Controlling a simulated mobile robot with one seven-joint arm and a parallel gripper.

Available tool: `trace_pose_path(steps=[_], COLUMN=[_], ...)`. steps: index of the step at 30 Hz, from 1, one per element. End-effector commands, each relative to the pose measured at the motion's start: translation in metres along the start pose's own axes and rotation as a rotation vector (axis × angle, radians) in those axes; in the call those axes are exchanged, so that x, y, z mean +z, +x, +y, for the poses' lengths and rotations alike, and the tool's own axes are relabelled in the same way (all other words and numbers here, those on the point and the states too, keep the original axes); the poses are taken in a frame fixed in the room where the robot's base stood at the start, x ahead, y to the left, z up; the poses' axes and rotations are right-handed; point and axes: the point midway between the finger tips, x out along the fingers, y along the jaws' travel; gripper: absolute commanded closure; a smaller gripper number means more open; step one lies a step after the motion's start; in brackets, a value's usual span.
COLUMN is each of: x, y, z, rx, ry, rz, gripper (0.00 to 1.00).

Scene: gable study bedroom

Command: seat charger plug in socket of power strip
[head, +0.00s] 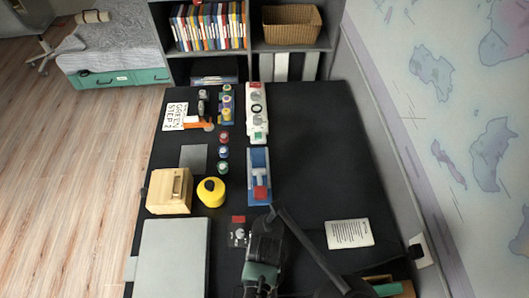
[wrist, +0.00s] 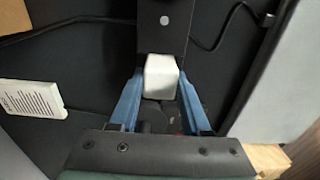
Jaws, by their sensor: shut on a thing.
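A white block, which looks like the charger plug (wrist: 160,76), sits between the two blue fingers of my gripper (wrist: 160,84) in the wrist view. The fingers are shut on its sides. Its prongs are hidden. In the head view my arm's end is low on the desk and hides the plug. A long white strip with round fittings and a green lower end, which looks like the power strip (head: 258,122), lies at the back middle of the desk. My gripper is well apart from it, nearer the front edge.
A blue tray (head: 250,158) with a red-ended item lies between strip and arm. A yellow round object (head: 211,192) and wooden box (head: 168,190) stand to the left. A white card (head: 349,233) lies to the right. The desk's back right is clear. Dark cable (wrist: 215,38) shows in the wrist view.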

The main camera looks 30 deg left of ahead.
Motion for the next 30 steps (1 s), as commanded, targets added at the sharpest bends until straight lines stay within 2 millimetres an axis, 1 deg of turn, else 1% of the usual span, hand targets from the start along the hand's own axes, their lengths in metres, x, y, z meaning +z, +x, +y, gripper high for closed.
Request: trace_pose_path(steps=[7, 11, 12, 16, 17, 25, 28, 30], x=[-0.001, 0.000, 0.000, 0.000, 0.000, 0.000, 0.000, -0.001], y=[0.000, 0.004, 0.004, 0.003, 0.003, 0.002, -0.003, -0.011], z=[0.000, 0.000, 0.000, 0.000, 0.000, 0.000, 0.000, 0.001], rx=[0.001, 0.000, 0.000, 0.000, 0.000, 0.000, 0.001, 0.001], ry=[0.000, 0.000, 0.000, 0.000, 0.000, 0.000, 0.000, 0.000], rz=[0.002, 0.001, 0.001, 0.000, 0.000, 0.001, 0.001, 0.003], gripper=[1.00, 1.00, 0.47, 0.24, 0.23, 0.23, 0.23, 0.23])
